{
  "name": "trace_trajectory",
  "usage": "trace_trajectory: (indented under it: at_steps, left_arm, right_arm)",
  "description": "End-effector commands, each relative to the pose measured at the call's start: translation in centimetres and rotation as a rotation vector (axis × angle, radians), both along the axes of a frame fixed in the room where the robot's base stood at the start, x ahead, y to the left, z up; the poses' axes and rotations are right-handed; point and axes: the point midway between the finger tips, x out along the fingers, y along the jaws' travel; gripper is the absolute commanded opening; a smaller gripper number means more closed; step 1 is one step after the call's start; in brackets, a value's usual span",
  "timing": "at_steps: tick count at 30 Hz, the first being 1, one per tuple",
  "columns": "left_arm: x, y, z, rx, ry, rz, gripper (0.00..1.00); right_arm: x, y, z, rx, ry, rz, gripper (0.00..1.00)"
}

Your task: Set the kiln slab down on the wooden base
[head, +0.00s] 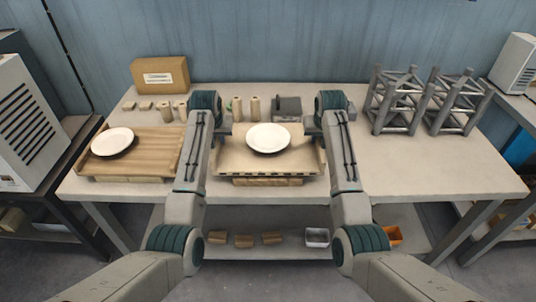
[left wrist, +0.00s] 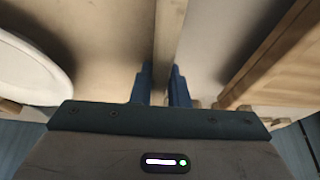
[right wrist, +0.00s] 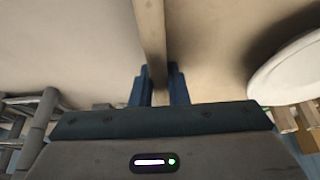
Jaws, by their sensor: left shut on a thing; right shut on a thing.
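The kiln slab (head: 226,160) is a pale, flat board with notches along its front edge, in the middle of the head view. A white plate (head: 268,138) lies on it. My left gripper (left wrist: 160,76) is shut on the slab's left edge (left wrist: 168,35), and my right gripper (right wrist: 159,74) is shut on its right edge (right wrist: 151,35). In the head view my wrists hide both sets of fingers. The wooden base (head: 268,181) shows only as a strip below the slab's front edge. I cannot tell whether slab and base touch.
Left of the slab, a brown wooden board (head: 165,150) carries another white plate (head: 112,141). Behind stand a cardboard box (head: 160,75), small tan cylinders (head: 255,107) and a grey block (head: 287,107). Metal lattice frames (head: 455,100) stand right. The table's right front is clear.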

Motion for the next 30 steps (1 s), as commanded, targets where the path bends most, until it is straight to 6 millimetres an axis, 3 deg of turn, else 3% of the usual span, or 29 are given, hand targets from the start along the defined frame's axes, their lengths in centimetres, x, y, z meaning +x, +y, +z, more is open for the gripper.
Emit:
trace_trajectory:
  at_steps: [4,5,8,20,30]
  left_arm:
    - [0.1,0.0,-0.7,-0.001,-0.004,0.0,0.0]
    - [0.0,0.0,-0.9,0.0,-0.001,0.0,0.16]
    - [0.0,0.0,-0.7,0.0,0.0,0.0,0.36]
    - [-0.3,0.0,0.1,-0.001,-0.003,0.0,0.36]
    - [-2.8,0.0,6.3,-0.001,-0.005,0.001,0.36]
  right_arm:
    - [0.1,0.0,-0.8,0.001,-0.004,0.0,0.0]
    - [0.0,0.0,-0.9,0.001,0.0,0.0,0.16]
    - [0.0,0.0,-0.7,0.0,0.0,0.0,0.36]
    - [0.0,0.0,-0.7,0.0,0.0,0.0,0.36]
    - [0.0,0.0,-0.7,0.0,0.0,0.0,0.36]
